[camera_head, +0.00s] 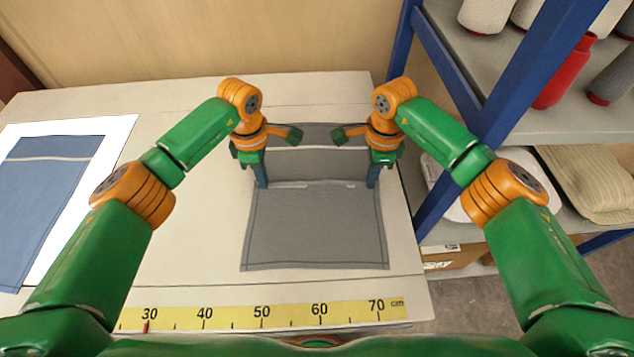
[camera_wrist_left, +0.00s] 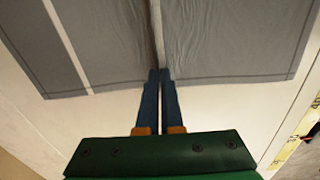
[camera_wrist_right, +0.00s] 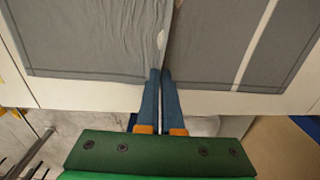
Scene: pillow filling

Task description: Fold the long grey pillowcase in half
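The long grey pillowcase (camera_head: 316,226) lies on the table, with a pale stripe across its far part. A raised crease runs across its middle between my two grippers, and its near part lies flat. My left gripper (camera_head: 262,185) is at the pillowcase's left edge; in the left wrist view its fingers (camera_wrist_left: 159,72) are closed together at the end of the crease. My right gripper (camera_head: 372,185) is at the right edge; in the right wrist view its fingers (camera_wrist_right: 160,72) are closed the same way on the cloth. My wrists hide parts of the far half.
A blue pillowcase (camera_head: 38,190) lies on a white sheet (camera_head: 112,140) at the left. A yellow ruler (camera_head: 262,313) runs along the table's front edge. A blue-framed shelf (camera_head: 535,75) with spools stands right of the table. Bare table lies left of the grey pillowcase.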

